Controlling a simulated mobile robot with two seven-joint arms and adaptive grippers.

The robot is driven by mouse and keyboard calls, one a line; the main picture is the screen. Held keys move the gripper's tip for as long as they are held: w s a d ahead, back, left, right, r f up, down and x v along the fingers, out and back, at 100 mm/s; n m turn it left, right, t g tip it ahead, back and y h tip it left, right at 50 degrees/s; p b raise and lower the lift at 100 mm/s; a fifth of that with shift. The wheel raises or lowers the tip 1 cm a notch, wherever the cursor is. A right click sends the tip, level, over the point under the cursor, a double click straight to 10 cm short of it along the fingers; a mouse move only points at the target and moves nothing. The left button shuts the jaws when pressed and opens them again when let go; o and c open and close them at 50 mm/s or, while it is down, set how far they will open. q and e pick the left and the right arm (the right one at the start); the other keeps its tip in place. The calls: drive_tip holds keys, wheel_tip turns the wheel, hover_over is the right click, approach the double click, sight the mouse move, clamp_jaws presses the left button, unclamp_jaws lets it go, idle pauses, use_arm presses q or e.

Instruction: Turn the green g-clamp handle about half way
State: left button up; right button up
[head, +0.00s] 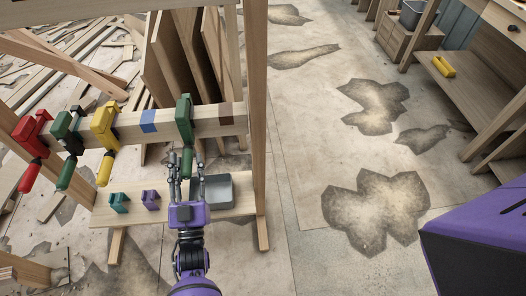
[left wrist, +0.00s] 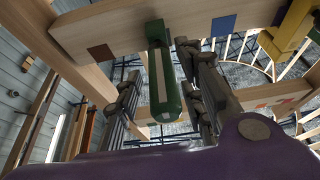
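The green g-clamp (head: 184,112) hangs on a light wooden beam (head: 218,124), between a blue patch and a brown patch. Its green handle (head: 187,161) points down. In the left wrist view the handle (left wrist: 165,98), with a pale stripe, hangs between the fingers. My left gripper (head: 186,172) is just below the clamp, fingers pointing up, one on each side of the handle. It is open, with a visible gap between each finger and the handle. The left gripper also shows in the left wrist view (left wrist: 165,90). My right gripper is not in view.
On the same beam hang a yellow clamp (head: 105,119), a dark clamp with a green handle (head: 64,128) and a red clamp (head: 33,130). A low shelf (head: 105,212) below holds small teal and purple clamps and a grey tray (head: 217,190). A wooden post (head: 257,120) stands close right.

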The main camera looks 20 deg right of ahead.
use_arm(q)
clamp_jaws()
